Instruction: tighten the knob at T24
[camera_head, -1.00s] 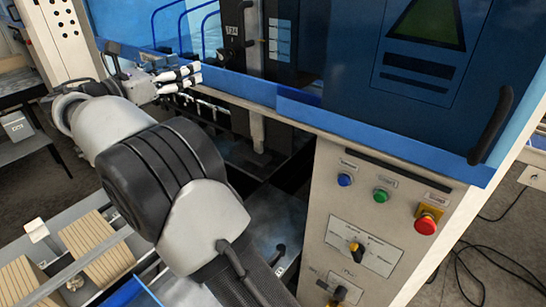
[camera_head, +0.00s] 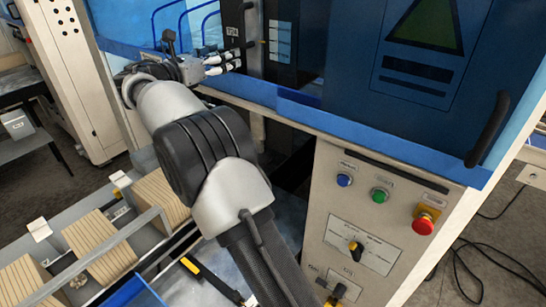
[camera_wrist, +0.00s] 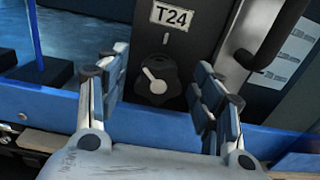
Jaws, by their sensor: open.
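The T24 knob (camera_wrist: 156,80) is a black lobed knob with a pale pointer, on a dark panel under a white label reading T24 (camera_wrist: 172,16). The pointer runs from the centre toward the upper left. My gripper (camera_wrist: 163,92) is open in the wrist view, with one finger to each side of the knob. The fingers look apart from it, and the remaining distance in depth is hard to judge. In the head view my gripper (camera_head: 224,62) is in front of the dark panel, and the knob cannot be made out there.
A black handle (camera_wrist: 272,35) stands out right of the knob. A blue rail (camera_head: 290,105) runs below the panel. A control panel (camera_head: 370,215) with buttons and selector knobs is at right. Kraft-coloured blocks (camera_head: 160,198) lie in a tray at lower left.

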